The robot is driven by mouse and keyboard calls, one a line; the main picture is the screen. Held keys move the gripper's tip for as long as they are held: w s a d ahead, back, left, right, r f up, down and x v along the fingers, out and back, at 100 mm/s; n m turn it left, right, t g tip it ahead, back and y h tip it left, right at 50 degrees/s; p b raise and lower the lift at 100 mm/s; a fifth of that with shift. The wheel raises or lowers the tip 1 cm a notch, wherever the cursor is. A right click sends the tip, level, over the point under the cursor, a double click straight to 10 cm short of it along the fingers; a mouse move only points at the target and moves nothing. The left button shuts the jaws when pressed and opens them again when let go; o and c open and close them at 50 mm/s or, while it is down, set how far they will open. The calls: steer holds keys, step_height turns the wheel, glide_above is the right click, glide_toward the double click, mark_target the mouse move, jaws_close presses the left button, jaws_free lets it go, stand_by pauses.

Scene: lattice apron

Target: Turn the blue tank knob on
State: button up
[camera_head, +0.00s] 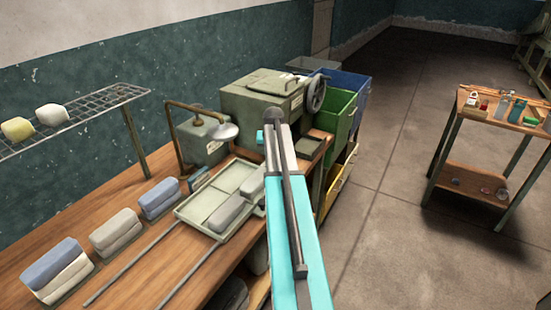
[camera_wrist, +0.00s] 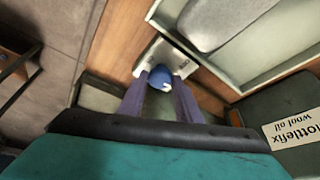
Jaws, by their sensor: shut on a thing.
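In the wrist view, a round blue knob (camera_wrist: 160,76) with a pale mark on it sits on a small white plate (camera_wrist: 179,62) on the wooden bench. Part of the knob is hidden between the fingers. A dark green tank (camera_wrist: 296,112) with a label reading "wool oil" stands at the right of the wrist view. In the head view my arm reaches over the bench and hides the knob; the fingers cannot be made out there.
A green tray (camera_head: 205,220) with grey blocks lies on the bench, left of my arm. A machine with a handwheel (camera_head: 262,100) stands behind. Green (camera_head: 339,112) and blue (camera_head: 352,84) bins are right of it. A small table (camera_head: 515,125) stands farther right across open floor.

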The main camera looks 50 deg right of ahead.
steer(key=m, duration=0.2)
steer(key=m+g+b, duration=0.1)
steer(key=m, duration=0.1)
steer(key=m+g+h+b, duration=0.1)
steer(key=m, duration=0.1)
steer(key=shift+w+a, duration=0.1)
steer(key=shift+w, duration=0.2)
steer(key=shift+w+m+g+b, duration=0.15)
steer(key=shift+m+g+b, duration=0.75)
steer(key=shift+m, duration=1.2)
steer(key=o, duration=1)
steer(key=shift+r, duration=0.2)
steer(key=shift+r+b, duration=0.65)
steer(key=shift+r, duration=0.65)
steer(key=shift+a+r, duration=0.1)
steer(key=shift+r, duration=0.2)
steer(key=shift+s+a+r+b, duration=0.25)
steer(key=shift+s+a+b, duration=0.3)
steer(key=shift+s+a, duration=1.35)
steer(key=shift+s+a+r+b, duration=0.2)
steer(key=shift+s+a+b, duration=0.35)
steer(key=shift+s+a, duration=1.35)
steer(key=shift+s+a+r+b, duration=0.25)
steer(key=shift+s+a+b, duration=0.3)
steer(key=shift+s+a, duration=1.3)
